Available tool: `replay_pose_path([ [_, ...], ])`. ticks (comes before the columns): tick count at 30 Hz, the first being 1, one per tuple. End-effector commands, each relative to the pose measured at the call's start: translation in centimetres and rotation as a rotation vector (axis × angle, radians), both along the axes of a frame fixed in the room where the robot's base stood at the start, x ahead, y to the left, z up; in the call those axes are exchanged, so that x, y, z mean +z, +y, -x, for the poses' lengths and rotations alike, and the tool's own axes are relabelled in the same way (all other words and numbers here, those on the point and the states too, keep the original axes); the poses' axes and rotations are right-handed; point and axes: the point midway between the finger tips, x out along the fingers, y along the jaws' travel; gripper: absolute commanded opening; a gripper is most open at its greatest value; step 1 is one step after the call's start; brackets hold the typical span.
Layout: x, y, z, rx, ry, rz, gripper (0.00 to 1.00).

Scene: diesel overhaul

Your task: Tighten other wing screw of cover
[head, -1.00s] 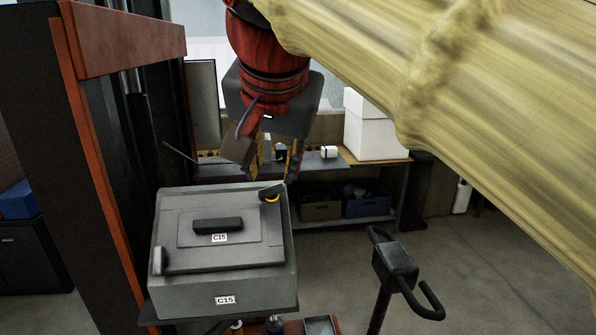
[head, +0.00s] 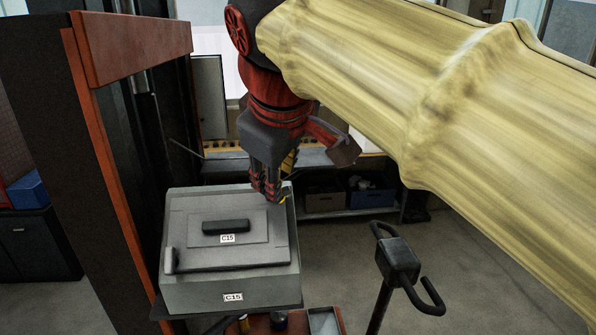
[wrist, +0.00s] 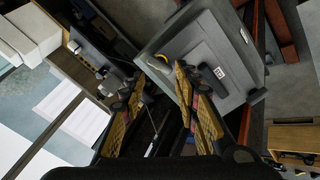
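The grey box labelled C15 (head: 228,298) has a flat cover (head: 195,248) with a dark handle (head: 226,226). One wing screw (head: 169,261) stands at the cover's front left. The other wing screw, at the back right corner, is mostly hidden by my gripper (head: 272,196) in the head view; a bit of yellow (head: 283,198) shows there. My gripper points down at that corner. In the wrist view its two fingers are apart, with the box corner and a small dark part (wrist: 159,60) between the tips. Contact with the screw cannot be told.
A red and black frame (head: 105,150) stands close on the left of the box. A black T-handled post (head: 393,262) stands to the right. A workbench (head: 340,160) with bins (head: 325,198) below is behind. Open floor lies at the right.

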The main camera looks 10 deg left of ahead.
Motion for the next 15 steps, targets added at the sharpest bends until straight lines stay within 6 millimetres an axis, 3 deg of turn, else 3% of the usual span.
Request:
replay_pose_path([
  [15, -0.33, 0.06, -0.42, 0.540, -0.094, 0.392, 0.31],
])
